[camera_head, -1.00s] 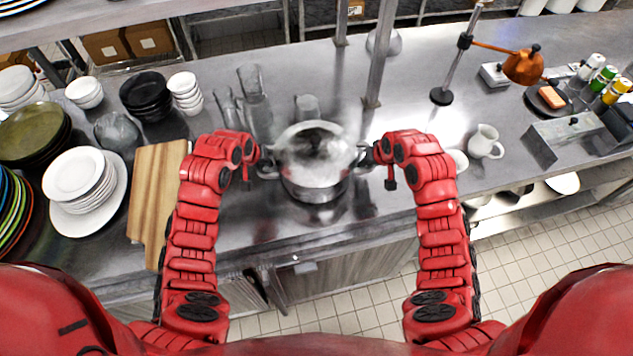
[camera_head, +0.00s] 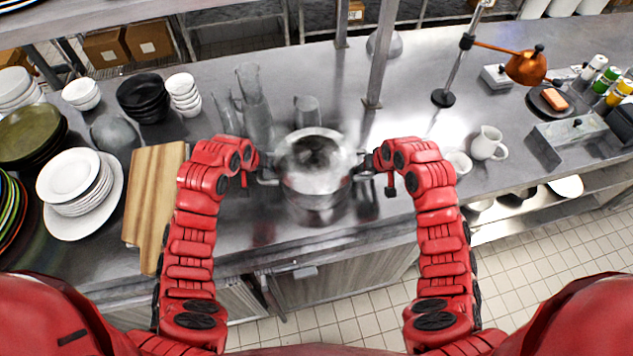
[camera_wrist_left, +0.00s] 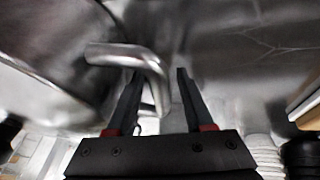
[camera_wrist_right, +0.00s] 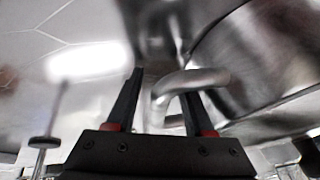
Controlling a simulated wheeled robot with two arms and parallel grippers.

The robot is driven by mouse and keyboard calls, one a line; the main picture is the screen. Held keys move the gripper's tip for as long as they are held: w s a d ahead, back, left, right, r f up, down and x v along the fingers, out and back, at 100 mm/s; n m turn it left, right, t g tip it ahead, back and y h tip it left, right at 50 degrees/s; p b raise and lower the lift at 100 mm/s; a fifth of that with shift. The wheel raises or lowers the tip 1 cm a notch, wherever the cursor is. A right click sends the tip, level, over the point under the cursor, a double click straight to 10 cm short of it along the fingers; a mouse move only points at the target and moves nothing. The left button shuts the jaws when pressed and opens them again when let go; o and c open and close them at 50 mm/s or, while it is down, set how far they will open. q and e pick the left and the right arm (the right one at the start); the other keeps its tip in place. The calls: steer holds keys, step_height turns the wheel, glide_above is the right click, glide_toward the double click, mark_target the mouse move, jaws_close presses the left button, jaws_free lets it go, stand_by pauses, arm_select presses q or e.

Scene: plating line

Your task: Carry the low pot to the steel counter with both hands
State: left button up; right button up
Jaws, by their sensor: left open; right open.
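The low pot (camera_head: 312,186) is a shiny steel pot with two side handles. It appears to stand upright on the steel counter (camera_head: 385,212) in the head view. My left gripper (camera_head: 263,173) is at its left handle, and my right gripper (camera_head: 367,167) is at its right handle. In the left wrist view the bent handle (camera_wrist_left: 130,53) reaches between the open fingers. In the right wrist view the other handle (camera_wrist_right: 190,79) likewise reaches between open fingers. The far parts of the handles are partly hidden by the fingers.
A wooden board (camera_head: 150,195) and stacked white plates (camera_head: 72,178) lie to the left. White cups and a pitcher (camera_head: 488,143) stand to the right.

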steer(key=shift+s+d+r, duration=0.1)
steer(key=shift+s+r, duration=0.1)
steer(key=shift+r, duration=0.35)
arm_select(q)
steer(key=v, duration=1.1)
arm_select(e)
steer(key=v, duration=1.1)
steer(key=shift+f, duration=0.1)
